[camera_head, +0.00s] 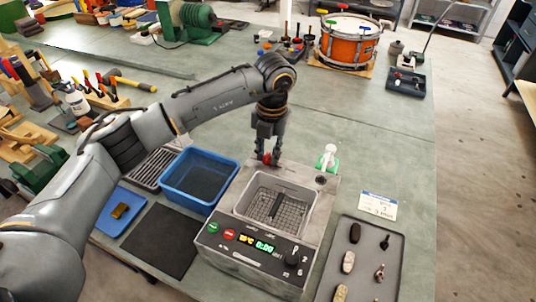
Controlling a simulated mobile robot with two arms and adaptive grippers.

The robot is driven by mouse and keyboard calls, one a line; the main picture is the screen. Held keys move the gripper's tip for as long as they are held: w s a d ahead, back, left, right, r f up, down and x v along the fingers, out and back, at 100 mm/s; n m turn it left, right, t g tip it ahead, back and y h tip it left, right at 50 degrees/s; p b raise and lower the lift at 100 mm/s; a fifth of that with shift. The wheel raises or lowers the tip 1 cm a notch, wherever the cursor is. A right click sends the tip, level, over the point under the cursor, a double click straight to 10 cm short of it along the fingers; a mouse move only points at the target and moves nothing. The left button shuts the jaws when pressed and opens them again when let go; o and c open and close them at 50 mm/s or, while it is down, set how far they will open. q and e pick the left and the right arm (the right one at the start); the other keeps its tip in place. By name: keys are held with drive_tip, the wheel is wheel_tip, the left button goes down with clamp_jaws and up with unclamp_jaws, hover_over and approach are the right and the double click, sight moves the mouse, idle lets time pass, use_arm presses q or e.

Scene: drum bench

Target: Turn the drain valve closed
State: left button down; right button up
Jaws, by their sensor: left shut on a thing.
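The drain valve's red handle (266,158) shows at the back edge of the grey ultrasonic-cleaner-like machine (228,254), left of centre. My left gripper (270,156) points down over it, with its fingers shut on the red handle. The fingers hide part of the handle, so its exact angle is hard to tell. The machine has a wire basket (275,206) in its open tank, and a front panel with a lit display (257,244), a green button and a red button. My right gripper is not in view.
A blue tub (200,180) stands left of the machine, beside a black mat (150,240). A white-and-green spray bottle (328,158) stands behind right. A grey tray (368,236) with small parts lies right. An orange drum (348,42) stands at the back.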

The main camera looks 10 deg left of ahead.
use_arm(q)
drive_tip(key=shift+n, duration=0.5)
drive_tip(key=c, duration=1.1)
unclamp_jaws()
drive_tip(key=shift+c, duration=0.2)
wheel_tip(320, 180, up, 12)
drive_tip(key=shift+d, duration=0.4)
